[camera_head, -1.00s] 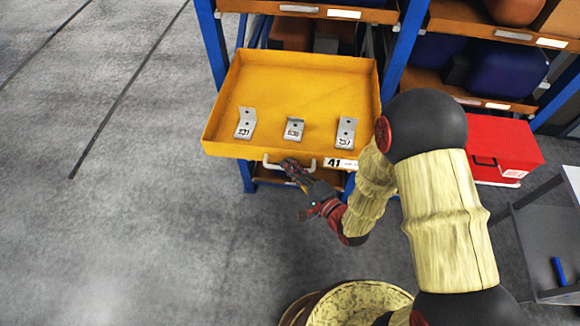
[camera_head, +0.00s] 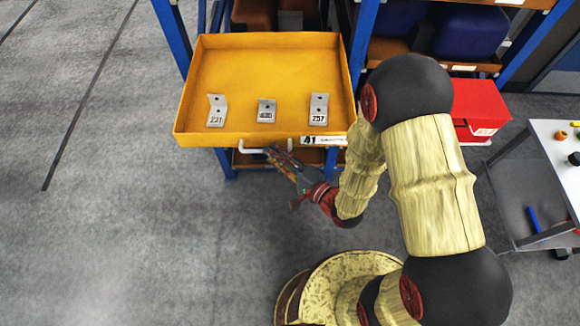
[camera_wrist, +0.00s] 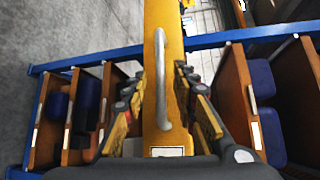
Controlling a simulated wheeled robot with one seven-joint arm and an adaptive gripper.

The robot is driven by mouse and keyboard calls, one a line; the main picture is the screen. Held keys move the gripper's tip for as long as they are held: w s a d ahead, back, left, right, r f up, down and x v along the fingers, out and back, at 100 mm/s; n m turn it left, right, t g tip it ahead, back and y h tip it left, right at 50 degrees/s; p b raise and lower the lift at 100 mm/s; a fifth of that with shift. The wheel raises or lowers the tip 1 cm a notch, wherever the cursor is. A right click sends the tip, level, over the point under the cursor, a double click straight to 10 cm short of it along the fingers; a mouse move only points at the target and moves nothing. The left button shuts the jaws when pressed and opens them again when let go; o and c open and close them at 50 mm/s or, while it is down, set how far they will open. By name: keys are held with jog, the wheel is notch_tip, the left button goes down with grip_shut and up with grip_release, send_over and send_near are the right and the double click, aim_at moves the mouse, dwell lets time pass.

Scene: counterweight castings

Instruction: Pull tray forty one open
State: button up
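Tray forty one is a yellow tray (camera_head: 240,137) with a "41" label on its front. It stands far out from the blue-framed shelf, its inside showing. Three grey metal brackets lie in it: a left one (camera_head: 216,108), a middle one (camera_head: 266,110) and a right one (camera_head: 318,108). My gripper (camera_head: 274,156) is at the tray's front handle (camera_head: 250,150). In the wrist view the silver handle (camera_wrist: 161,80) runs between my two spread fingers, with gaps visible on both sides. The head view partly hides the handle behind the fingers.
A red box (camera_head: 478,112) stands right of the tray by the shelf. A small table (camera_head: 547,150) with a blue item below is at the right. Shelf trays (camera_head: 420,68) with dark blue pieces are behind. The floor at left is clear.

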jog(key=v, duration=0.8)
jog(key=shift+s+d, duration=0.1)
dwell(0.4)
